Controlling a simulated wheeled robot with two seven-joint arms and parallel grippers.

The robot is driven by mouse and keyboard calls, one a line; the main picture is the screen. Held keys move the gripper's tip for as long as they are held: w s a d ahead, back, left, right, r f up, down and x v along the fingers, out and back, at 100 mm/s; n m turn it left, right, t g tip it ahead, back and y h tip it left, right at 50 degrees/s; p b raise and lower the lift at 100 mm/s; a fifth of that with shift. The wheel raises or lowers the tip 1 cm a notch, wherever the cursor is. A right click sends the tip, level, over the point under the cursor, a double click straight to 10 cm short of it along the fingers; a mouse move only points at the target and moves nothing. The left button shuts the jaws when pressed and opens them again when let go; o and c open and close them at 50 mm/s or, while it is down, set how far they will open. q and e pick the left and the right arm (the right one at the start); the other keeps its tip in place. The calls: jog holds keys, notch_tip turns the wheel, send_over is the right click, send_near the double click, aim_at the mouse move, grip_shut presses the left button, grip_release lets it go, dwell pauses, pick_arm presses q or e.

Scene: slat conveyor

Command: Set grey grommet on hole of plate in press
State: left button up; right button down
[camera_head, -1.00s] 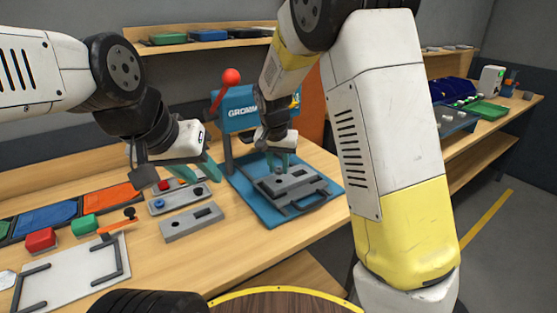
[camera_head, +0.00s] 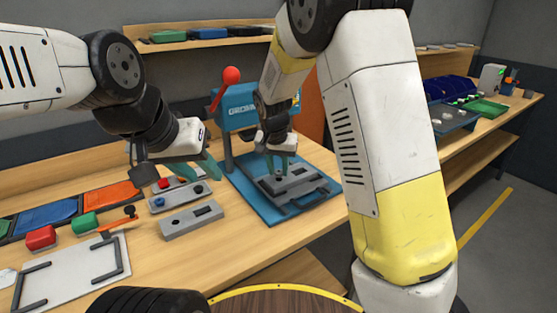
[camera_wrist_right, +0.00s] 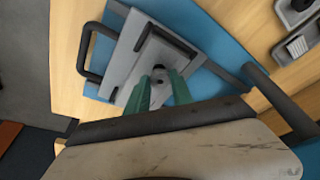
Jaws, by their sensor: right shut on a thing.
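The blue press (camera_head: 235,112) stands on the bench, with a grey plate (camera_head: 300,184) on its blue base (camera_head: 270,210). The plate also shows in the right wrist view (camera_wrist_right: 130,45), with a dark slot near its far end. My right gripper (camera_head: 279,172) points down over the plate's left part. In the right wrist view its green fingers (camera_wrist_right: 160,85) are shut on a small grey grommet (camera_wrist_right: 158,70), low over the plate. The grommet hides the hole, and I cannot tell whether it touches the plate. My left gripper (camera_head: 200,170) hangs over the bench left of the press, its fingers apart and empty.
Red (camera_head: 41,237) and green (camera_head: 84,224) blocks and a white board (camera_head: 75,272) lie further left. The press lever has a red knob (camera_head: 231,75).

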jog(key=shift+f, duration=0.65)
dwell(1.4)
jog(key=c, duration=1)
grip_release()
jog(key=shift+c, duration=0.2)
jog(key=v, duration=0.7)
jog(key=s+d+r+y, duration=0.3)
jog(key=s+d+r, duration=0.6)
jog(key=s+d, duration=0.15)
jog(key=s+d+r+n+t, duration=0.2)
jog(key=s+d, duration=0.2)
jog(key=s, duration=1)
jog(key=shift+n+t, duration=0.4)
